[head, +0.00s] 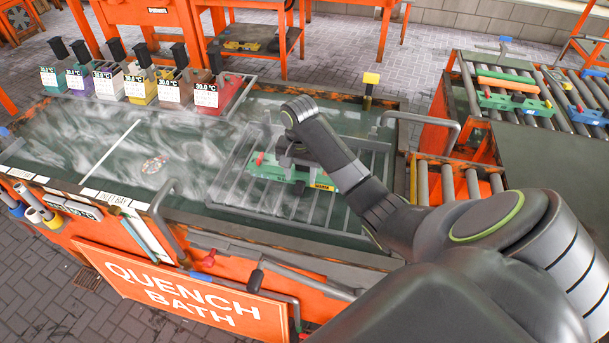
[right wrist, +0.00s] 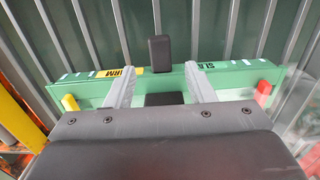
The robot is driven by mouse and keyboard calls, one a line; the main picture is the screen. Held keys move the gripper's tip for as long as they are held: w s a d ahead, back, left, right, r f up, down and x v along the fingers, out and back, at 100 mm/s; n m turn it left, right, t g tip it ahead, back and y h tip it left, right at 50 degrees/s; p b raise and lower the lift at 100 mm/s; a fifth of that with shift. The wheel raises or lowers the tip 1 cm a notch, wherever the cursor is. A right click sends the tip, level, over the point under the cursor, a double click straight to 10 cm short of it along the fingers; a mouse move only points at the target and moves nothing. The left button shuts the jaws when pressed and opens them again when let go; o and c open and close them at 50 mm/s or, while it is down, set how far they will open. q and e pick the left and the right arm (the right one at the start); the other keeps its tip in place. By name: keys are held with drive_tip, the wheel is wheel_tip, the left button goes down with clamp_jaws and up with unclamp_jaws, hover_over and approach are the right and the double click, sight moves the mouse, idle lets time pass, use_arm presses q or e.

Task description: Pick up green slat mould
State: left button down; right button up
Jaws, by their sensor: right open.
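The green slat mould (head: 265,168) rests on the wire rack in the quench bath in the head view. It is a long green bar with red and yellow end pieces and a yellow label. In the right wrist view the mould (right wrist: 105,88) lies crosswise, with black blocks at its middle. My right gripper (right wrist: 162,70) is open over the mould, one finger on each side of the black blocks. I cannot tell whether the fingers touch it. In the head view my right gripper (head: 294,160) hides part of the mould. My left gripper is not in view.
Several labelled coloured containers (head: 135,88) line the bath's back edge. Another green mould (head: 515,103) sits on the roller conveyor at right. The bath's left part is open, with haze over it.

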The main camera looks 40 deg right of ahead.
sight(300, 185)
drive_tip(key=shift+a+f, duration=0.2)
drive_tip(key=shift+f, duration=1.6)
drive_tip(key=shift+s, duration=0.1)
clamp_jaws()
drive_tip(key=shift+r, duration=0.1)
drive_tip(key=shift+w, duration=0.2)
